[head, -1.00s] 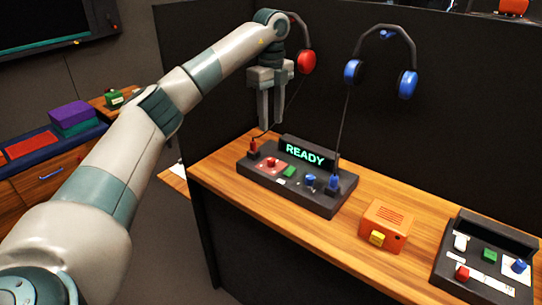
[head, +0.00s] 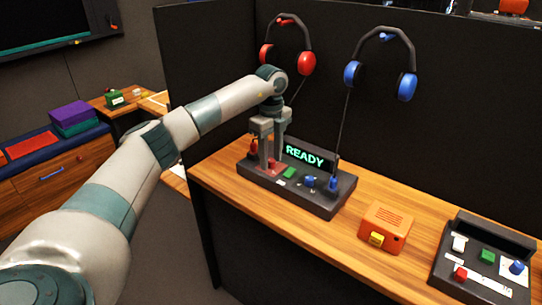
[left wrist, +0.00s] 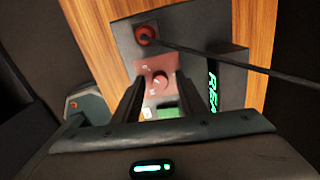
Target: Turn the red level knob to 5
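The red level knob (left wrist: 160,82) sits on a red plate (left wrist: 147,70) of the dark panel (head: 312,206), with small markings around it that are too blurred to read. My left gripper (head: 268,167) points down over the red plate at the panel's left end. In the left wrist view my left gripper (left wrist: 161,78) is open, with one finger on each side of the knob and gaps visible. In the head view the fingers largely hide the knob. The panel's display (head: 305,156) reads READY in green. My right gripper is not in view.
A green button (head: 289,173), a blue knob (head: 309,181) and red (head: 253,148) and blue (head: 333,184) cable plugs are on the same panel. Red and blue headphones hang behind, their cables running down. An orange box (head: 384,226) and another panel (head: 470,262) stand to the right.

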